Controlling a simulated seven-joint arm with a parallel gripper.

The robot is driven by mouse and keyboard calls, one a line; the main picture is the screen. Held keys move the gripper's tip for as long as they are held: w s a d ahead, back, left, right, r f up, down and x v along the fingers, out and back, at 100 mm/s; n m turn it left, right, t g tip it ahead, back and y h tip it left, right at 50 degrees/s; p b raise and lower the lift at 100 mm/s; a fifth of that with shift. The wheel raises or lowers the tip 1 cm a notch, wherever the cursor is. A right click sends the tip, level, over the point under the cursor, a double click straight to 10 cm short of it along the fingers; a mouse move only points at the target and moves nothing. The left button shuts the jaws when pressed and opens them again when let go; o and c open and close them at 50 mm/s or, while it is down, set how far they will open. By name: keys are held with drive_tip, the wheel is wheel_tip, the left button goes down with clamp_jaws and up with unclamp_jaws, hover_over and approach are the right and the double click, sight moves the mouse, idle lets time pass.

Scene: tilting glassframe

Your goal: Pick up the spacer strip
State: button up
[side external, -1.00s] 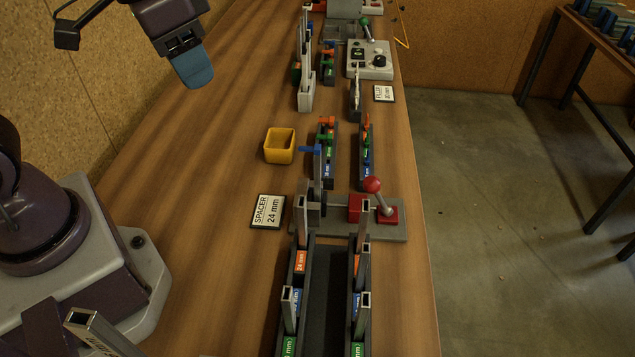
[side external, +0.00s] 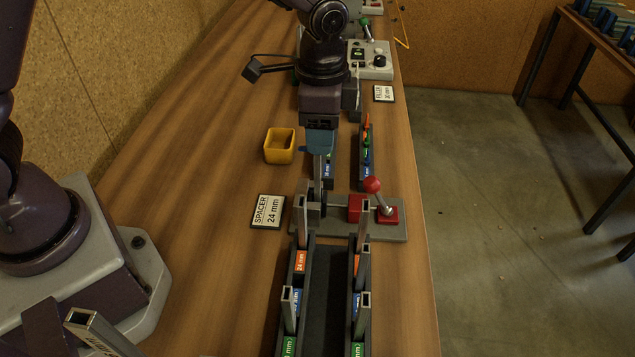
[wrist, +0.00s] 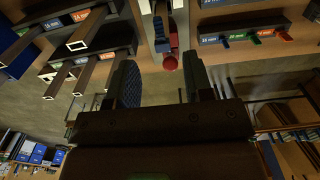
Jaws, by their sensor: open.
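The card reading "SPACER 24 mm" (side external: 267,211) lies on the bench left of the red-lever fixture. Upright square metal strips stand in two front racks. In the left rack, a strip (side external: 302,218) stands by the orange 24 mm label and another (side external: 289,302) by a blue label. Several strips (side external: 363,222) stand in the right rack. In the wrist view the strips (wrist: 90,28) show at upper left. My gripper (side external: 320,150) is open, beyond the fixture and over the left small-hook rack, well away from the strips. Its fingers (wrist: 160,88) show empty in the wrist view.
The fixture with the red lever (side external: 373,185) stands between my gripper and the front racks. A yellow bin (side external: 280,147) is left of my gripper, and a rack with coloured hooks (side external: 366,150) is right of it. Bare wood lies left of the front racks.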

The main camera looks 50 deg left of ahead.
sight(320, 163)
drive_tip(key=f, duration=0.7)
drive_tip(key=shift+w+a+f, duration=0.1)
drive_tip(key=shift+a+f, duration=0.1)
drive_tip(key=shift+a, duration=0.05)
drive_tip(key=shift+c, duration=0.5)
clamp_jaws()
